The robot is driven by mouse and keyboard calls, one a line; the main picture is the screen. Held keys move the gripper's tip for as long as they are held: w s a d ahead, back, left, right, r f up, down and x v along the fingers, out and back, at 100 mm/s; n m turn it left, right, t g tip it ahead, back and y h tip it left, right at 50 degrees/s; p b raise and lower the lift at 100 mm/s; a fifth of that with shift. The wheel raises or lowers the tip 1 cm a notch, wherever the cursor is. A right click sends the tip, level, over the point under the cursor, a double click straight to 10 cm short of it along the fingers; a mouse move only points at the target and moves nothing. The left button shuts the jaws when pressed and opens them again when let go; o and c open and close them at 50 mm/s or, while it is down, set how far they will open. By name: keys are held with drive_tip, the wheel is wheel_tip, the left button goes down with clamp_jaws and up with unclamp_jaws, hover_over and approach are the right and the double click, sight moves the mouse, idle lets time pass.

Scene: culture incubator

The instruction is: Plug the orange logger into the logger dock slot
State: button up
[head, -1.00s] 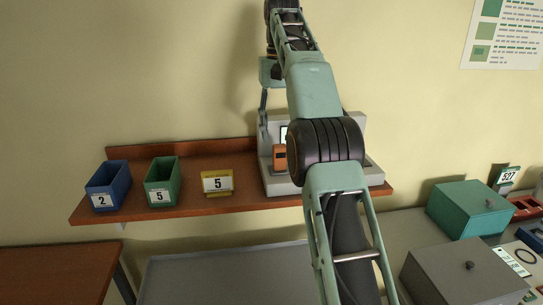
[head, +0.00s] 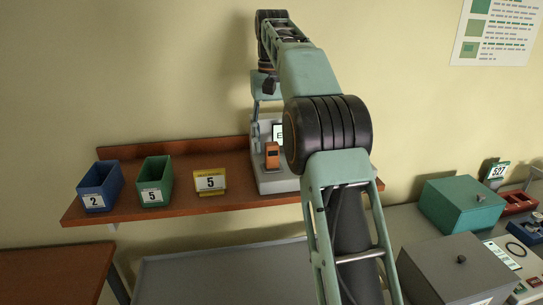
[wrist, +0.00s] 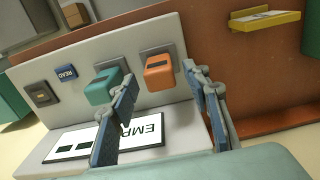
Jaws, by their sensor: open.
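The orange logger (head: 272,156) is at the front of the grey dock unit (head: 275,185) on the wooden shelf. In the wrist view the orange logger (wrist: 160,72) sits against a square grey socket plate on the dock's pale panel (wrist: 195,125). A teal block (wrist: 103,88) sits at a similar socket beside it. My gripper (wrist: 160,77) is open, with one fingertip on each side of the orange logger in the picture. I cannot tell whether the fingers touch it or are still in front of it. How deep the logger sits is not visible.
A screen (wrist: 110,138) with partly hidden lettering "EMP" is on the panel. A blue bin (head: 100,188), a green bin (head: 155,182) and a yellow label holder (head: 210,182) stand left on the shelf. Teal (head: 462,203) and grey (head: 455,268) boxes stand at right.

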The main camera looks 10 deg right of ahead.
sight(272, 156)
drive_tip(key=shift+f+b, duration=1)
drive_tip(key=shift+f, duration=1.4)
drive_tip(key=shift+p, duration=0.7)
drive_tip(key=shift+c, duration=0.4)
clamp_jaws()
drive_tip(key=shift+r+p, duration=0.3)
drive_tip(key=shift+r, duration=2.7)
